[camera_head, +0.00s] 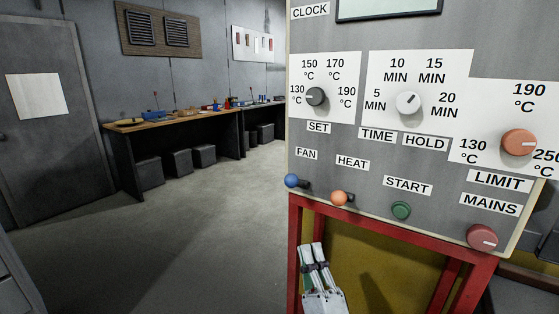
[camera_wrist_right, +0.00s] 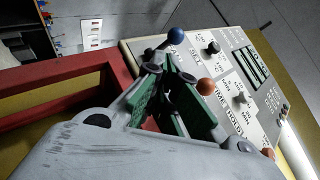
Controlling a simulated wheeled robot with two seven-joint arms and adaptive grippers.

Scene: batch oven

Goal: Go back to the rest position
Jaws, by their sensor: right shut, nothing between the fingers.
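My right gripper (camera_head: 315,247) is low in the head view, in front of the red frame under the oven's control panel (camera_head: 340,140). Its fingers point up, below the panel's lower edge, shut and empty. In the right wrist view, its green-padded fingers (camera_wrist_right: 170,75) point towards the panel, with the blue fan lever (camera_wrist_right: 176,36) and orange heat lever (camera_wrist_right: 205,86) beyond them. I cannot tell from the picture whether they touch anything. My left gripper is not in view.
The panel carries set (camera_head: 317,97), time (camera_head: 408,103) and limit (camera_head: 519,142) knobs, a green start button (camera_head: 401,211) and a red mains knob (camera_head: 482,237). The red frame (camera_head: 390,221) stands below. Open floor (camera_head: 200,230) lies left, with workbenches (camera_head: 180,128) behind.

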